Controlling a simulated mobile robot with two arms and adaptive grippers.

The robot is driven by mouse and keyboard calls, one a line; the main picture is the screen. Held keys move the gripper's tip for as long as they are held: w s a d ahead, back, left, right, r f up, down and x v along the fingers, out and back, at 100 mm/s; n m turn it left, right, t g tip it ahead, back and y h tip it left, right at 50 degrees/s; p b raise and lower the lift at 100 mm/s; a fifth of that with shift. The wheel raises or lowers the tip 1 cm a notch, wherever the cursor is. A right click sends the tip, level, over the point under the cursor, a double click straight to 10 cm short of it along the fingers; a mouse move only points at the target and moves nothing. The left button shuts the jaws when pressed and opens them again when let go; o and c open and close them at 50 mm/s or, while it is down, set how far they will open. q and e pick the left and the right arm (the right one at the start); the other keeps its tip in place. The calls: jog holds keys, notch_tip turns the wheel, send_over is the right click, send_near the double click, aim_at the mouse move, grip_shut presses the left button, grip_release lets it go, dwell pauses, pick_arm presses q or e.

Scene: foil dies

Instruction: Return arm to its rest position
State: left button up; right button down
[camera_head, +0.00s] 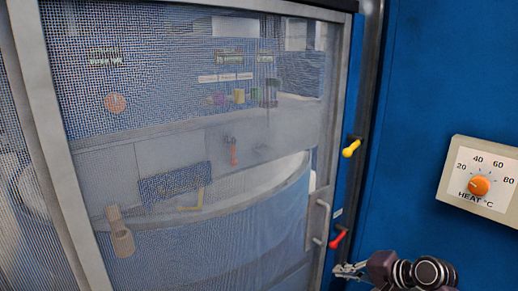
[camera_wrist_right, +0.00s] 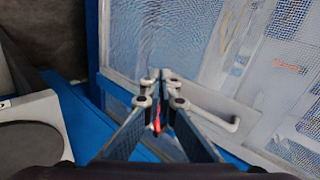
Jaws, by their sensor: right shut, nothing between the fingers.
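My right gripper (camera_head: 348,270) is at the bottom right of the head view, just below a red-tipped lever (camera_head: 338,238) beside the mesh door. In the right wrist view, the fingers of this gripper (camera_wrist_right: 158,84) are shut with nothing held. A red piece, which looks like the same lever, shows behind the fingers in that view (camera_wrist_right: 157,121). I cannot tell whether the fingers touch the lever. My right arm comes in from the lower right of the head view. My left gripper is not in view.
A framed mesh door (camera_head: 333,110) fills most of the head view and is closed. Its grey handle (camera_head: 320,222) stands out near my right gripper. A yellow lever (camera_head: 351,148) is above the red one. A heat dial (camera_head: 479,186) is on the blue wall (camera_head: 440,70).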

jog(key=s+a+f+n+g+h, duration=0.1)
jog(key=s+a+f+n+g, duration=0.15)
jog(key=s+f, duration=0.55)
jog(key=s+a+f+n+g+h, duration=0.15)
jog(key=s+a+f+n, duration=0.35)
jog(key=s, duration=0.6)
jog(key=s+d+n+g+h, duration=0.1)
jog(key=s+d+n+h, duration=0.25)
jog(key=s, duration=1.65)
notch_tip(320, 180, down, 33)
jog(key=s+g+b, duration=0.1)
jog(key=s+b, duration=0.1)
jog(key=b, duration=0.3)
pick_arm(q)
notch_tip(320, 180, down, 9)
jog(key=b, duration=0.4)
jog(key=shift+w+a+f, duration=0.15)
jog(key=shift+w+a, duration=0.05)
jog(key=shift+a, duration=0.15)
pick_arm(e)
jog(key=s+d+f, duration=0.1)
jog(key=s+f, duration=0.7)
jog(key=f, duration=0.1)
jog(key=s+d+f+g, duration=0.1)
jog(key=s+d+f, duration=0.1)
jog(key=s+f, duration=0.7)
jog(key=shift+d+f+g, duration=0.25)
jog(key=shift+f+g, duration=0.05)
jog(key=shift+f, duration=0.4)
